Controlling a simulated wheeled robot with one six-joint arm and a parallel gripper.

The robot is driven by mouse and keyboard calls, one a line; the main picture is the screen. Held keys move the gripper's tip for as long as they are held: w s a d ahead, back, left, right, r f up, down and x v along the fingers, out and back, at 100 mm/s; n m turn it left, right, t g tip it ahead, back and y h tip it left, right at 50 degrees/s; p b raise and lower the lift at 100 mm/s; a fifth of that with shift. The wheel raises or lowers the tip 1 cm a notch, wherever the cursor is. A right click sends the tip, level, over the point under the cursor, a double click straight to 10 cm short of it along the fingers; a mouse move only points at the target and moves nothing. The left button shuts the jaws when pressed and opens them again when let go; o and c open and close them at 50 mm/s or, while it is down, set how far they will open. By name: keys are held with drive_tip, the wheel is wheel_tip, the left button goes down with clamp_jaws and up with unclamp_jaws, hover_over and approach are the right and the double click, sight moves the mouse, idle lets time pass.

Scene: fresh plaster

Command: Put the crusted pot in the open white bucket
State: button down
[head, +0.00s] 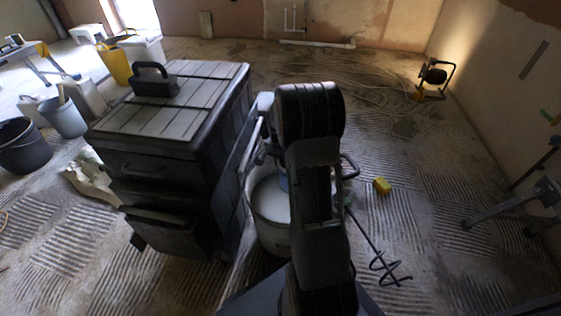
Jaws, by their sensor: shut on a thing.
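My arm rises through the middle of the head view and hides my gripper, so its fingers cannot be seen. A whitish open bucket (272,238) stands on the floor just left of and behind my arm. Its pale inside shows, and its right part is hidden by the arm. A small bluish patch (283,182) shows at the arm's left edge over the bucket; I cannot tell what it is. I cannot make out the crusted pot for certain; it may be behind my arm.
A dark slatted tool chest (175,135) stands close left of the bucket, with a float (154,82) on top. A mixing paddle (385,268) and a yellow block (382,185) are on the right. A black bucket (24,150) stands far left. The ribbed floor is mostly clear at right.

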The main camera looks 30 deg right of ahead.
wheel_tip(320, 180, down, 2)
drive_tip(key=shift+b, duration=0.5)
drive_tip(key=c, duration=1.2)
unclamp_jaws()
drive_tip(key=shift+o, duration=0.2)
wheel_tip(320, 180, up, 14)
drive_tip(key=p, duration=0.6)
drive_tip(key=shift+w+a, duration=0.2)
drive_tip(key=shift+w, duration=0.1)
